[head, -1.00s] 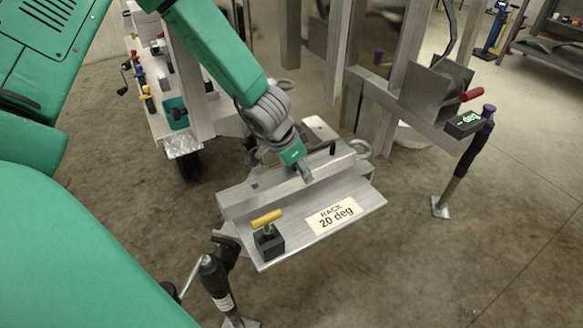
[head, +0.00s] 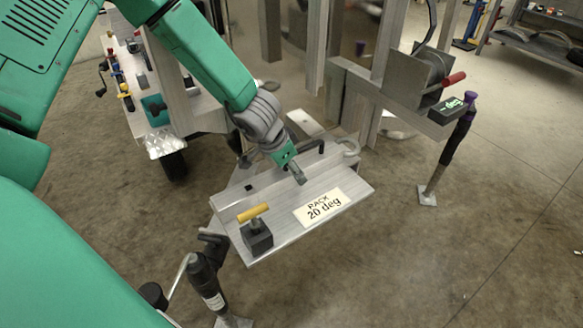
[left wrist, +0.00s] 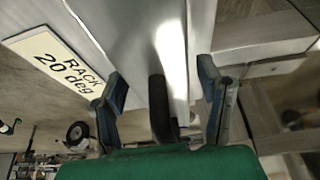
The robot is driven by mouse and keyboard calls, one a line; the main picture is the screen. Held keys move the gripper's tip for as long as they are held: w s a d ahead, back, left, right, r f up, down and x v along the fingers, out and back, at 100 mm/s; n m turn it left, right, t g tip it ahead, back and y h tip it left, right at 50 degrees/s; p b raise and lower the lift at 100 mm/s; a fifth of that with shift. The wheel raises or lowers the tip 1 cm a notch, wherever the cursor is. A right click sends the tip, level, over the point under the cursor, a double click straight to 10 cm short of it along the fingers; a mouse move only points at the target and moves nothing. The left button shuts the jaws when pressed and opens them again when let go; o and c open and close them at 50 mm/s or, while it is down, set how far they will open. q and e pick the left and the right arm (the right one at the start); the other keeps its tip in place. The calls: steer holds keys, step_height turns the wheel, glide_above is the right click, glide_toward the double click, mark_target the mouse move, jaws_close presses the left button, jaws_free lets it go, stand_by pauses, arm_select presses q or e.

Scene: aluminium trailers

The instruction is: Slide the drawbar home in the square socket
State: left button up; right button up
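My left gripper (head: 297,177) is low over the rack, beside the label. In the left wrist view my left gripper (left wrist: 165,92) has its fingers apart on either side of the black grip, with gaps visible. I cannot make out the square socket. My right gripper is not in view.
A winch (head: 415,80) and a small display (head: 447,108) sit on the trailer frame at right. A jack leg (head: 450,150) stands below. Open floor lies at right.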

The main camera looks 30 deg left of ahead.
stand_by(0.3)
arm_select(q)
steer(key=shift+f+b, duration=0.1)
steer(key=shift+b, duration=0.2)
steer(key=s+p+v, duration=0.1)
steer(key=p+v, duration=0.5)
steer(key=v, duration=0.8)
steer(key=shift+f, duration=0.25)
steer(key=shift+s+f, duration=0.1)
